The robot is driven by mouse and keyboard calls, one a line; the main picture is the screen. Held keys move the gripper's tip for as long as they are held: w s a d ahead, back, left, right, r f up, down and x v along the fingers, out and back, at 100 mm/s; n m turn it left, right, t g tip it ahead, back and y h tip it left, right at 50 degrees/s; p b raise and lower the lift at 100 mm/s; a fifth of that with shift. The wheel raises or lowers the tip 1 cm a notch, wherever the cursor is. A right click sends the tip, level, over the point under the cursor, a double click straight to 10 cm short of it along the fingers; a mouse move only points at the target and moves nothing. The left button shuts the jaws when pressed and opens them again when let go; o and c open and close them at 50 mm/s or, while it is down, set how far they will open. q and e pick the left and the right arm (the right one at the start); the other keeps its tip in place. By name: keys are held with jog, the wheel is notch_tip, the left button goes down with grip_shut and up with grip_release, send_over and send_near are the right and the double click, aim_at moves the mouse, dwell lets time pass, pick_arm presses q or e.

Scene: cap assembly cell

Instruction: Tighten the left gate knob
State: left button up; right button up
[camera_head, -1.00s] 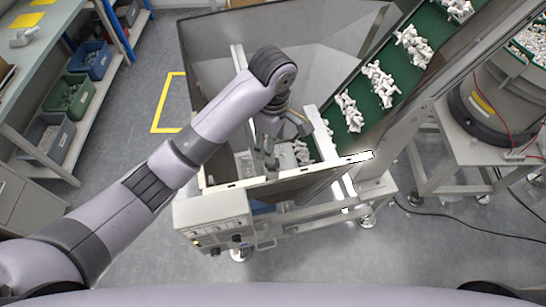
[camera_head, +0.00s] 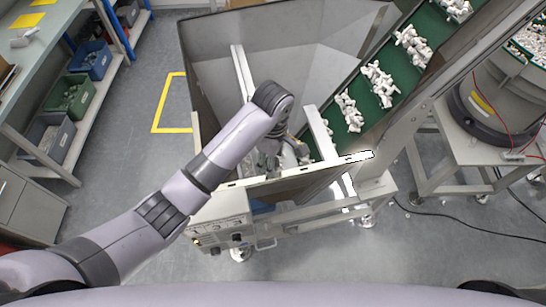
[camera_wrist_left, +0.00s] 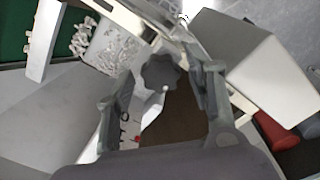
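A dark grey lobed knob (camera_wrist_left: 160,72) shows in the left wrist view, ahead of my left gripper (camera_wrist_left: 162,80). The gripper's two fingers are spread, one on either side of the knob in the picture, with visible gaps between. I cannot tell how far the knob lies beyond the fingertips. In the head view my left gripper (camera_head: 270,157) is over the near part of the grey hopper (camera_head: 330,40), low beside the conveyor's foot, partly hidden by my wrist. I cannot make out the knob there. My right gripper is not in view.
A green conveyor (camera_head: 370,105) carrying white parts rises to the right of the hopper. A control box (camera_head: 215,222) sits at the hopper's front left. A round feeder (camera_head: 495,110) stands at right. Shelving with bins (camera_head: 70,95) is at left. Open floor lies in front.

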pick_arm(q)
jog(key=c, duration=1)
jog(key=shift+o, duration=0.2)
